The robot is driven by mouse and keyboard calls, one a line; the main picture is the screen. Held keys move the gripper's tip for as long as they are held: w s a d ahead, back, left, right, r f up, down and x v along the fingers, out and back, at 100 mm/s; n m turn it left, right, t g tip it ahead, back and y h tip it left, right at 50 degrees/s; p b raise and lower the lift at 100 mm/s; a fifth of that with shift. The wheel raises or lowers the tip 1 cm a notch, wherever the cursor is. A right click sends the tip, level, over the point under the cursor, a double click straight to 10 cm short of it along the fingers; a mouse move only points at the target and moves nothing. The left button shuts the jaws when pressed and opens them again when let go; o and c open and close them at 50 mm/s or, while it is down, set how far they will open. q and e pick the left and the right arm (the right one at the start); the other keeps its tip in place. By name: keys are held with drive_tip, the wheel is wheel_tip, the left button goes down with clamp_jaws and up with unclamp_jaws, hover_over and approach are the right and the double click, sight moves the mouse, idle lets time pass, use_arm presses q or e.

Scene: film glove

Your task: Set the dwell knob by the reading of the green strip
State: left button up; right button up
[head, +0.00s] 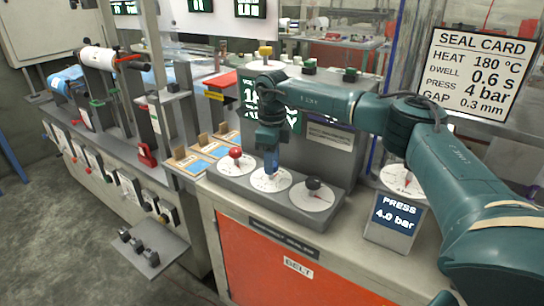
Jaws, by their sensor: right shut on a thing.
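A grey panel (226,180) carries three round white dials in a row. The left dial has a red knob (235,153) and the right dial has a black knob (314,184). My right gripper (271,165) points down over the middle dial (271,181) and is shut on its knob, which is mostly hidden. The dial labels are too small to read. My left gripper is not in view.
A seal card (480,72) reads heat 180 °C, dwell 0.6 s, press 4 bar, gap 0.3 mm. A press unit (394,228) at right shows 4.0 bar below its own dial. Film machinery (110,130) stands at left. An orange belt cabinet (265,265) is below the panel.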

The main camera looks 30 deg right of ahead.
drive_tip(key=m+p, duration=0.1)
drive_tip(key=m, duration=0.1)
drive_tip(key=shift+r+m+p, duration=0.2)
drive_tip(key=shift+m+p, duration=0.15)
drive_tip(key=shift+m, duration=0.05)
drive_tip(key=m+p, duration=0.1)
drive_tip(key=m, duration=0.1)
drive_tip(key=shift+a+m, duration=0.1)
drive_tip(key=shift+m, duration=0.2)
drive_tip(key=shift+m+p, duration=0.65)
drive_tip(key=shift+m, duration=0.15)
drive_tip(key=shift+m+p, duration=0.45)
drive_tip(key=shift+m, duration=0.55)
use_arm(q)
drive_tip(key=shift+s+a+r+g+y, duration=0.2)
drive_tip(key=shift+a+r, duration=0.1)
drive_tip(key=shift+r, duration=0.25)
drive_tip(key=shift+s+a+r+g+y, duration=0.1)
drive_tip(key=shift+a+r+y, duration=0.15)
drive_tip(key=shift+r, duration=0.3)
use_arm(e)
drive_tip(key=shift+f+m, duration=0.1)
drive_tip(key=shift+m, duration=0.4)
drive_tip(key=o, duration=1)
drive_tip(key=shift+c, duration=0.2)
